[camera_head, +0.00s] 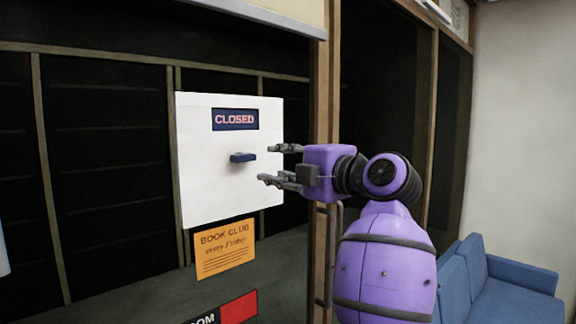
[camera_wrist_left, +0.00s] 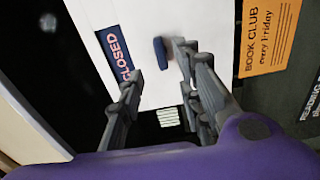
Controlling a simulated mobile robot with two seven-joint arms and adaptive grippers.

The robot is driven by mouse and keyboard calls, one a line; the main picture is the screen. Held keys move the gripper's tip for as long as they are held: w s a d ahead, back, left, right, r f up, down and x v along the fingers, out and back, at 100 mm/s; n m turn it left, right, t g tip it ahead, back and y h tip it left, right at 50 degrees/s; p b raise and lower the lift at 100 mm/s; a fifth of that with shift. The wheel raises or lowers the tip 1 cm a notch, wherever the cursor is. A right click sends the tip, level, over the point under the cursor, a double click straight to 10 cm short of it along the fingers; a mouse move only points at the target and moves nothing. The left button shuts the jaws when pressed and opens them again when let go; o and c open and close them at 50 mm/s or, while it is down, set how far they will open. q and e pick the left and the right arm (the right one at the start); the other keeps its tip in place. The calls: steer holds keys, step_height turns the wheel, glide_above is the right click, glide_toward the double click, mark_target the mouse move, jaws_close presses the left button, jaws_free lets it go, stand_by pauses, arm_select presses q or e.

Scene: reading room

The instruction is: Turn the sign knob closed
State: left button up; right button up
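The white sign box (camera_head: 225,185) is mounted on the dark glazed wall, and its window (camera_head: 235,119) reads CLOSED. Below the window the blue sign knob (camera_head: 243,157) sticks out, its bar lying roughly level. My left gripper (camera_head: 270,164) is to the right of the knob, fingers spread, with a gap between fingertips and knob. In the left wrist view the knob (camera_wrist_left: 160,52) shows beyond the open left fingers (camera_wrist_left: 163,66), between their tips, with nothing held. The CLOSED window (camera_wrist_left: 119,52) shows there too. My right gripper is in neither view.
An orange book club notice (camera_head: 225,249) hangs below the sign box. A door handle (camera_head: 328,255) and wooden frame (camera_head: 322,90) stand behind my left arm. A blue sofa (camera_head: 497,285) is at the lower right. The space left of the knob is clear.

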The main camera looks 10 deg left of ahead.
arm_select(q)
steer(key=shift+v, duration=1.35)
